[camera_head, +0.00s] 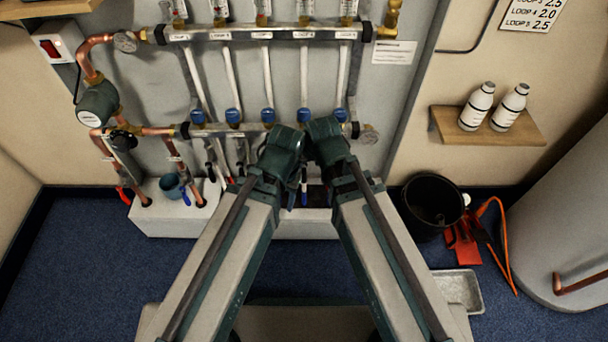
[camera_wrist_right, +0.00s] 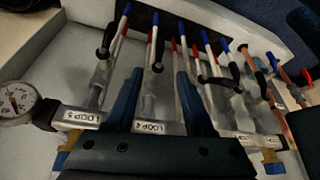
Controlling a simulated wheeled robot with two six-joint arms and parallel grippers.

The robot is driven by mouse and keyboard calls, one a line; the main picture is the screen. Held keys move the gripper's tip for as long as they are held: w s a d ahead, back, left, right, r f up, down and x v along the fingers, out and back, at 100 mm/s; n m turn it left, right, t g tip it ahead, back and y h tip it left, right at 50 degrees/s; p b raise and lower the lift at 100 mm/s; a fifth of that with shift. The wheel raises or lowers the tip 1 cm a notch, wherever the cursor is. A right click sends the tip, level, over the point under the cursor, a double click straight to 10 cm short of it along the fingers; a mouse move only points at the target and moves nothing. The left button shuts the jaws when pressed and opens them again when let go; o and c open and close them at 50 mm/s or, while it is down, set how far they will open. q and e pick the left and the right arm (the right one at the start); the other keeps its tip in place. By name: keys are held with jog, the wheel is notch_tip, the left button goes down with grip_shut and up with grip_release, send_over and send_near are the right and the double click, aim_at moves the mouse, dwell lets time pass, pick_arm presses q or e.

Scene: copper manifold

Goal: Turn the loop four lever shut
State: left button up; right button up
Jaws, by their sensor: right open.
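The loop four lever (camera_wrist_right: 157,58) is black and sits on the valve above the "LOOP 4" label in the right wrist view. It looks roughly in line with its pipe. My right gripper (camera_wrist_right: 159,75) is open, one blue finger on each side of the loop four valve, with the lever near the fingertips. I cannot tell whether a finger touches it. In the head view my right wrist (camera_head: 325,138) hangs over the right end of the lower manifold rail (camera_head: 222,131) and hides the lever. My left wrist (camera_head: 283,150) is beside it; its fingers are hidden.
A gauge (camera_wrist_right: 16,101) is at far left. A black bucket (camera_head: 432,203) and a metal tray (camera_head: 458,290) stand on the floor to the right.

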aim_at(304, 174)
jog(key=b+x, duration=1.2)
jog(key=x, duration=0.1)
jog(key=shift+f, duration=0.25)
jog(key=shift+r, duration=0.1)
grip_shut()
dwell(0.9)
